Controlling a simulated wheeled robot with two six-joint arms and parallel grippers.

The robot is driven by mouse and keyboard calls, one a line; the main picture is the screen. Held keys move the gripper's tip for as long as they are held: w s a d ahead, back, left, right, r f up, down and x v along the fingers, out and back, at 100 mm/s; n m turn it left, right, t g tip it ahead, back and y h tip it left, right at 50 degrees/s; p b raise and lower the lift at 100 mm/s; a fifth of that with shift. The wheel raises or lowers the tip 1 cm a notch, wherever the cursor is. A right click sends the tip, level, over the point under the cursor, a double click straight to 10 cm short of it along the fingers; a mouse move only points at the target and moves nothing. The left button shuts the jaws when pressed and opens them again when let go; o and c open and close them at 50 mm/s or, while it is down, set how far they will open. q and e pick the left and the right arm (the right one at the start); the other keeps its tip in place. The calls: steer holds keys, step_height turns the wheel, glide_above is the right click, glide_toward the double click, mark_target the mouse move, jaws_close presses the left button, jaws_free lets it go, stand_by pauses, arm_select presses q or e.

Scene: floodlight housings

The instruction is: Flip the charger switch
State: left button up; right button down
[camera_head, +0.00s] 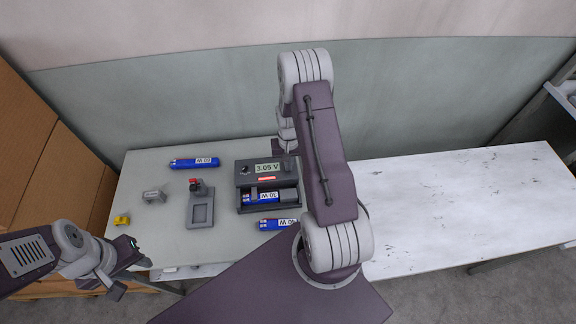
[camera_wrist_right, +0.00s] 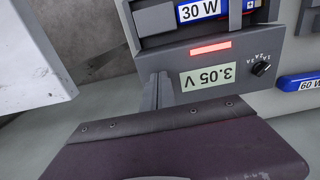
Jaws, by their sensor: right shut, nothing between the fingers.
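The dark grey charger (camera_head: 240,190) stands on the left table. Its display (camera_head: 268,168) reads 3.05 V, with a red bar lit beside it. A blue 30 W battery (camera_head: 262,197) lies in its bay; the wrist view shows it at the top (camera_wrist_right: 200,12). My right gripper (camera_head: 286,149) is at the charger's back right corner. In the wrist view its fingers (camera_wrist_right: 157,90) are shut, empty, and beside the display (camera_wrist_right: 208,80); whether they touch the charger is unclear. I cannot make out the switch; the fingers may hide it. My left gripper (camera_head: 130,274) is open and empty near the table's front left corner.
A blue 60 W battery (camera_head: 194,162) lies behind left of the charger, and another blue battery (camera_head: 277,224) lies in front. A grey fixture with a red knob (camera_head: 200,208), a small grey part (camera_head: 154,195) and a yellow part (camera_head: 122,219) lie left. The white table (camera_head: 460,205) is clear.

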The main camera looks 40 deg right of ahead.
step_height(320, 180, up, 7)
steer(key=p, duration=0.5)
steer(key=shift+p, duration=0.35)
